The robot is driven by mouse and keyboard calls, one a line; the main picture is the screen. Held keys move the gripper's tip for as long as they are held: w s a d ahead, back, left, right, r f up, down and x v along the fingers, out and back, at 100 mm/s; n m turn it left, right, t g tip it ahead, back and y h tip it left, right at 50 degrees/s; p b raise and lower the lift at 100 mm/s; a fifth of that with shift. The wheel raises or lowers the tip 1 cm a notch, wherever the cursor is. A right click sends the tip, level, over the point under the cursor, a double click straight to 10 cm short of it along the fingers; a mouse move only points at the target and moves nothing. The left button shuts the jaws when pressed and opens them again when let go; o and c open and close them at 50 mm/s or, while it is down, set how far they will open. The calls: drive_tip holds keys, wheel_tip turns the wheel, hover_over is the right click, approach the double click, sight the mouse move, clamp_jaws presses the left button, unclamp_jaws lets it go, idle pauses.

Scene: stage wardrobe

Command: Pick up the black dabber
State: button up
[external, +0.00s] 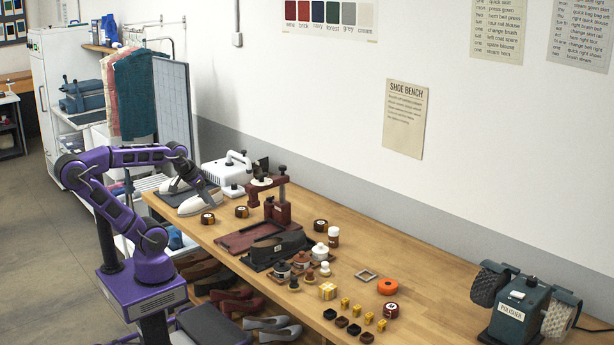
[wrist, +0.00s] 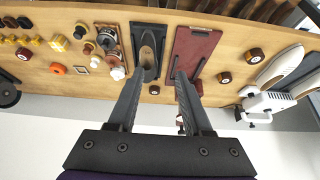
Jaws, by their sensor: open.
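A small dabber with a dark knob (external: 293,284) stands near the bench's front edge; it looks like the black dabber, but is too small to be sure. It shows as a dark knob in the wrist view (wrist: 81,31), at upper left. A browner dabber (external: 325,269) stands beside it, also in the wrist view (wrist: 89,47). My gripper (wrist: 165,74) is open, with nothing between its fingers, above the back part of the bench. In the external view, my gripper (external: 212,192) is at the bench's far left end, well away from the dabbers.
Bottles (external: 300,260) stand close behind the dabbers. A black shoe stand (external: 275,248) and a dark red press (external: 278,212) lie between my gripper and them. A yellow box (external: 328,291), small blocks (external: 341,322) and an orange ring (external: 387,286) are to the right. The bench toward the polisher (external: 520,308) is clear.

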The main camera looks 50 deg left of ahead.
drive_tip(key=shift+o, duration=0.3)
drive_tip(key=shift+o, duration=1.1)
